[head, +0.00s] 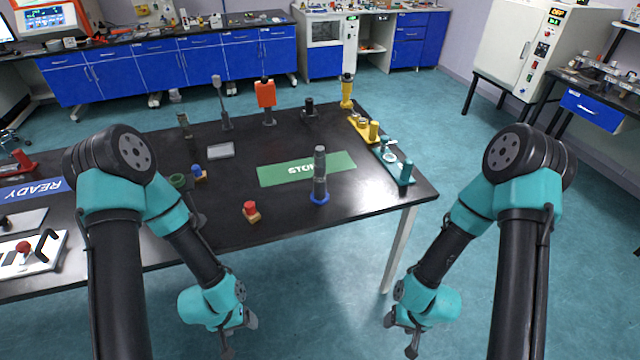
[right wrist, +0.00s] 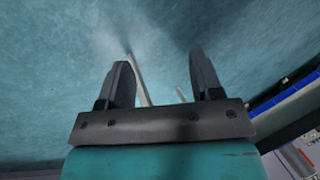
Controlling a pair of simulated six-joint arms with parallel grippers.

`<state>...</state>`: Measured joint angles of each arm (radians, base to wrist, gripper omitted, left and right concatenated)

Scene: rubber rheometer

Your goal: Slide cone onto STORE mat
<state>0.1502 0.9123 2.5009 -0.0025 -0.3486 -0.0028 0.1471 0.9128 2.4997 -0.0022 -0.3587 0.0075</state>
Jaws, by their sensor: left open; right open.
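The green STORE mat (head: 275,177) lies flat on the black table. A tall grey cylindrical piece with a blue round base (head: 320,198) stands upright at the mat's front edge and hides part of the lettering. Its base looks in front of the mat. My left gripper (head: 239,333) and my right gripper (head: 401,335) hang in front of the table, away from these pieces. The right wrist view shows my right gripper's fingers (right wrist: 161,75) apart and empty above the floor.
A yellow rack (head: 361,130) and a teal rack (head: 398,170) stand right of the mat. An orange-red piece (head: 265,95) and grey stands are behind it. A grey tray (head: 220,150) and blue READY mat (head: 35,188) lie left. The table right of the blue base is clear.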

